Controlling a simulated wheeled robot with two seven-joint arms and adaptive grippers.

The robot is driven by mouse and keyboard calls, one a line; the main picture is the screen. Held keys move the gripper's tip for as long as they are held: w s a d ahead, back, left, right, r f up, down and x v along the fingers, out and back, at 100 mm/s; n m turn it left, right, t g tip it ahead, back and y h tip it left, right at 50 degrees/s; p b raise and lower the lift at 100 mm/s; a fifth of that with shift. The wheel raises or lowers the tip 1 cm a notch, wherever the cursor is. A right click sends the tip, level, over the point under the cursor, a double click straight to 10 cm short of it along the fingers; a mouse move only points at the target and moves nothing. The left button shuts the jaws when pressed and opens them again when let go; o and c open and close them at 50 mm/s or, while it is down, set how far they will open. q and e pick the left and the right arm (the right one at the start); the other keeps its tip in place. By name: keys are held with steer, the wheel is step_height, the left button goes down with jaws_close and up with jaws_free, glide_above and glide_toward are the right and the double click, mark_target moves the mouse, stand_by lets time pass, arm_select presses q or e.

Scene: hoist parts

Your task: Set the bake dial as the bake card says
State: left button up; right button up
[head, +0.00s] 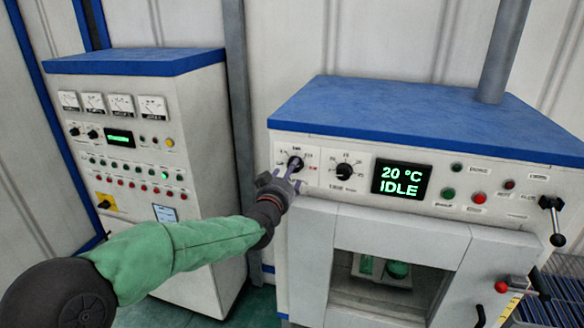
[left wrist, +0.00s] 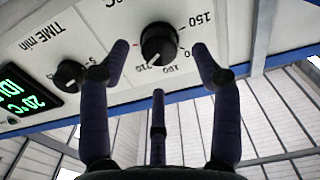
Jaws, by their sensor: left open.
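The oven's left dial (head: 295,163) is a black knob on the white panel. It also shows in the left wrist view (left wrist: 158,43), with °C lettering, numbers such as 150 and 210 around it, and a white pointer mark on its lower edge near 210. My left gripper (head: 289,171) is open in front of this dial. In the left wrist view its fingers (left wrist: 160,72) stand apart on either side of the knob, with a third finger below; contact is not clear. The TIME min dial (head: 344,171) sits beside it. The display (head: 401,180) reads 20 °C IDLE. I cannot identify a bake card. My right gripper is not in view.
Lit buttons and a black lever (head: 553,205) are on the panel's right. The oven window (head: 390,275) below shows green items inside. A control cabinet (head: 140,150) with gauges, and a small posted card (head: 165,213), stands at left, behind my left arm.

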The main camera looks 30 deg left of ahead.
arm_select(q)
steer(key=shift+p+x, duration=0.3)
steer(key=shift+x, duration=1.25)
